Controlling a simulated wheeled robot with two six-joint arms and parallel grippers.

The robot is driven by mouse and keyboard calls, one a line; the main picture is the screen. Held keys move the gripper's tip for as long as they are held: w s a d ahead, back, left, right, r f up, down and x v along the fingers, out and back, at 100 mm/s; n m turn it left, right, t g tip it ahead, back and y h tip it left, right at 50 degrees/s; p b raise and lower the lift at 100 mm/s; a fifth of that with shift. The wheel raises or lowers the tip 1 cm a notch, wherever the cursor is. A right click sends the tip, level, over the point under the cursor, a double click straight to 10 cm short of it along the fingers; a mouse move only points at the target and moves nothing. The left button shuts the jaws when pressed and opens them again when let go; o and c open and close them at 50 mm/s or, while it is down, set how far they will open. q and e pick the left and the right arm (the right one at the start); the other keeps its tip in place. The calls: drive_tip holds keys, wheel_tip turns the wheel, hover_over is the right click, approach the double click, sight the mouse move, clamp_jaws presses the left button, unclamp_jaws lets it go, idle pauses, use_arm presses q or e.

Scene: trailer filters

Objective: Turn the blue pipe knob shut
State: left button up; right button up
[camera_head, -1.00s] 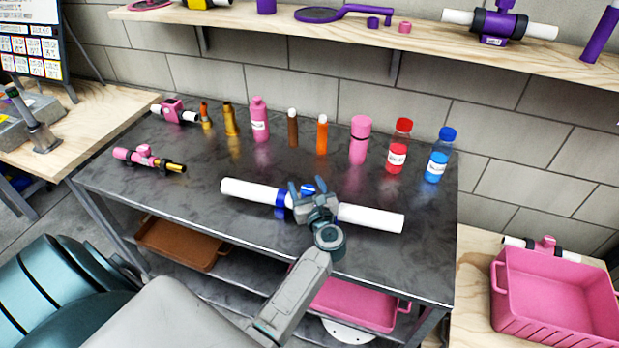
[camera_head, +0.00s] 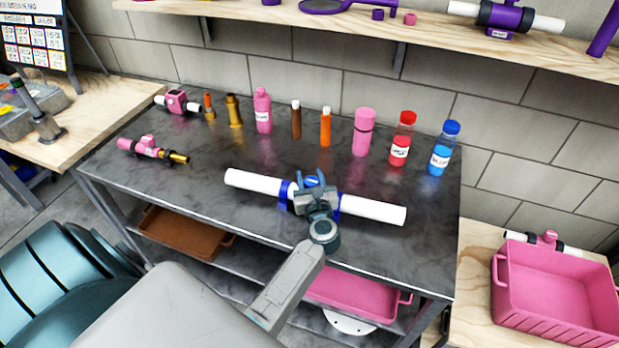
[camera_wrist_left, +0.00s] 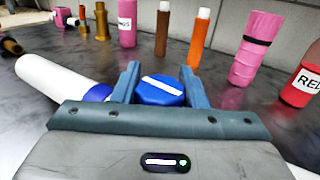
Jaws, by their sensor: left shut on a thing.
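The blue pipe knob (camera_wrist_left: 160,91) has a white bar across its top and sits between the two fingers of my left gripper (camera_wrist_left: 160,80). In the head view the knob (camera_head: 313,181) shows just beyond the gripper (camera_head: 314,183). My left gripper is shut on the knob, with one finger on each side. The white pipe (camera_head: 372,208) lies across the dark table with a blue fitting (camera_head: 284,195) at its middle. The gripper hides part of the fitting. My right gripper is not in view.
Several bottles and tubes, including a red bottle (camera_head: 402,140) and a blue bottle (camera_head: 443,150), stand behind the pipe. A pink pipe piece (camera_head: 148,147) lies at the left of the table (camera_head: 200,185). A pink crate (camera_head: 550,290) stands at the right.

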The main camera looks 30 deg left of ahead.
use_arm(q)
drive_tip(key=shift+m+t+h+p, duration=0.35)
drive_tip(key=shift+m+t+h, duration=0.45)
drive_tip(key=shift+m+h, duration=0.15)
drive_tip(key=m+t+h, duration=0.1)
drive_tip(key=h, duration=0.1)
drive_tip(key=m+t+h+p, duration=0.1)
drive_tip(key=h, duration=0.1)
drive_tip(key=shift+w+d+r+m, duration=0.1)
drive_tip(key=shift+w+d+m, duration=0.05)
drive_tip(key=shift+d+m, duration=0.1)
drive_tip(key=m+h, duration=0.1)
drive_tip(key=h, duration=0.1)
drive_tip(key=m+t+h, duration=0.1)
drive_tip(key=shift+w+d+m+h+p, duration=0.1)
drive_tip(key=shift+d+m+h+p, duration=0.05)
drive_tip(key=shift+m+h+p, duration=0.2)
drive_tip(key=h, duration=0.1)
drive_tip(key=m+h, duration=0.1)
drive_tip(key=m+h+b, duration=0.1)
drive_tip(key=h, duration=0.1)
drive_tip(key=shift+d+f+m+t, duration=0.2)
drive_tip(key=shift+f+m+t, duration=0.05)
drive_tip(key=shift+t, duration=0.05)
drive_tip(key=shift+d+m+h+b, duration=0.2)
drive_tip(key=shift+m+h+b, duration=0.85)
drive_tip(key=shift+h, duration=0.75)
drive_tip(key=shift+m+g+h, duration=0.35)
drive_tip(key=shift+g+h, duration=0.05)
drive_tip(key=shift+r, duration=0.1)
